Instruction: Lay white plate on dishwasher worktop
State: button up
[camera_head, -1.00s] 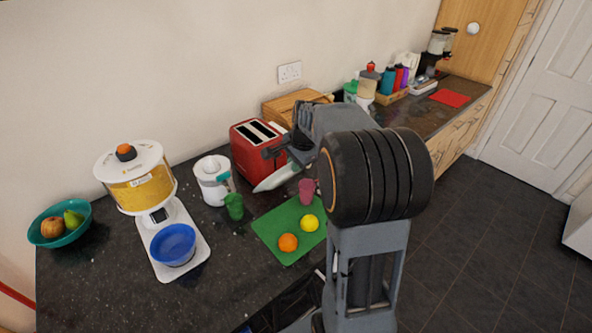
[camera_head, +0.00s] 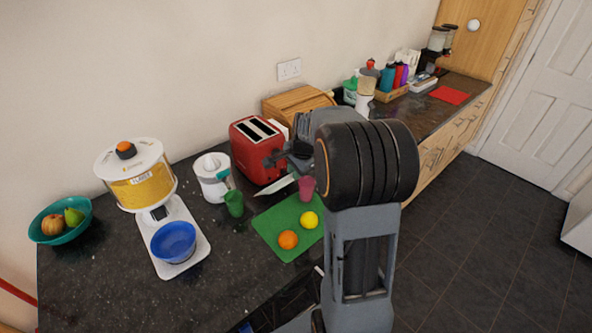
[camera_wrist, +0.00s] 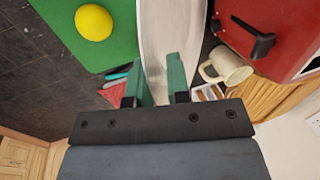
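The white plate (camera_head: 274,187) shows as a thin pale sliver in the head view, between the red toaster and the green board, partly hidden by my arm. In the wrist view the plate (camera_wrist: 170,35) is a long white band, seen nearly edge-on, running between my green fingertips. My gripper (camera_wrist: 157,80) is shut on it. In the head view my gripper (camera_head: 288,162) is low over the dark granite worktop (camera_head: 235,265), beside the toaster. I cannot tell whether the plate touches the worktop.
The red toaster (camera_head: 257,150), green board (camera_head: 270,228) with orange (camera_head: 288,240) and yellow ball (camera_head: 309,220), pink cup (camera_head: 306,188), green cup (camera_head: 234,204) and white jug (camera_head: 213,177) stand close around. A cream mug (camera_wrist: 228,65) shows near the toaster. Bare worktop lies at front left.

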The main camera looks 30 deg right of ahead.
jog(key=shift+o, duration=1.3)
jog(key=shift+r, duration=0.1)
jog(key=a+v, duration=0.1)
jog(key=v, duration=1.1)
jog(key=s+a+n, duration=0.6)
jog(key=a, duration=0.1)
jog(key=shift+s+n+t+b, duration=0.25)
jog(key=shift+n+t+b, duration=0.05)
jog(key=shift+b, duration=0.15)
jog(key=shift+o, duration=0.4)
jog(key=s+a+f+n+t, duration=0.1)
jog(key=s+a+f+n, duration=0.4)
jog(key=s+n, duration=0.3)
jog(key=shift+s+a+h, duration=0.3)
jog(key=shift+s+a, duration=0.2)
jog(key=shift+a, duration=0.1)
jog(key=shift+s+a+f+n, duration=0.15)
jog(key=shift+s+f+n, duration=0.15)
jog(key=shift+n, duration=0.3)
jog(key=shift+a, duration=0.15)
